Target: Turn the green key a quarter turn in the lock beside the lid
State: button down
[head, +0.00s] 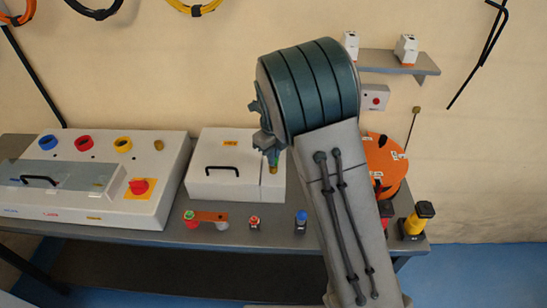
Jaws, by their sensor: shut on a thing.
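The white box (205,190) stands mid-bench, its lid (225,155) closed flat with a black handle. To the right of the lid is a narrow strip of the box top. The green key (273,157) is upright over that strip, with a yellowish part below it at the lock. My gripper (270,148) points down from above and is shut on the green key. The arm's wrist partly covers the key's top, and the fingers are small and hard to make out. The key's turn angle and the lock face cannot be told.
A sloped white panel (105,212) with coloured rings and a red knob stands left. Small coloured items and an orange bar (210,216) lie along the bench front (275,238).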

jog(key=shift+r+m+p, duration=0.2)
jog(key=shift+m+p, duration=0.45)
jog(key=shift+m, duration=0.55)
jog(key=shift+f+m, duration=0.2)
jog(key=shift+m, duration=0.2)
jog(key=shift+r+m+p, duration=0.3)
jog(key=shift+m+p, duration=0.5)
jog(key=shift+p, duration=0.4)
jog(key=shift+m+p, duration=0.95)
jog(key=shift+m, duration=0.05)
jog(key=shift+m+p, duration=0.35)
jog(key=shift+m, duration=0.15)
jog(key=shift+f+m+b, duration=0.3)
jog(key=shift+b, duration=0.05)
jog(key=shift+m, duration=0.3)
